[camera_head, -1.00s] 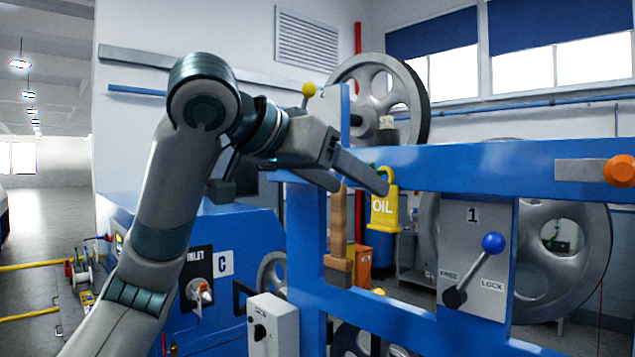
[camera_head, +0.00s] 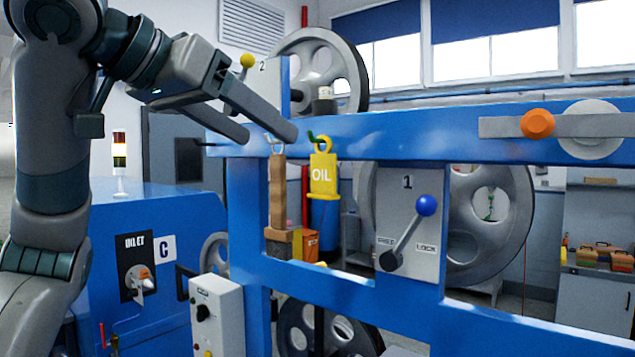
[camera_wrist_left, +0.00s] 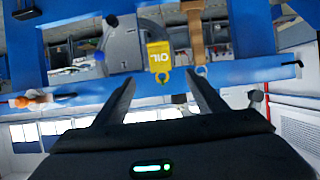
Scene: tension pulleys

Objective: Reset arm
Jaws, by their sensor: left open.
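My left gripper (camera_head: 270,136) is open, with nothing between its fingers. In the head view its fingertips overlap the blue crossbar (camera_head: 440,136), near the hooks of a brown brush (camera_head: 277,195) and a yellow OIL can (camera_head: 322,178). I cannot tell whether they touch. In the left wrist view, the open gripper (camera_wrist_left: 160,80) points towards the upside-down yellow OIL can (camera_wrist_left: 159,56) and the brown brush (camera_wrist_left: 197,40). My left arm reaches in, bent high, from the left. My right gripper is not seen.
Panel 1 (camera_head: 408,183) carries a blue-knobbed lever (camera_head: 426,206) tilted up and right. A yellow-knobbed lever (camera_head: 247,61) stands behind my fingers. Large grey pulleys (camera_head: 308,50) sit behind the frame. A blue cabinet (camera_head: 190,290) and grey switch box (camera_head: 217,315) stand lower left.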

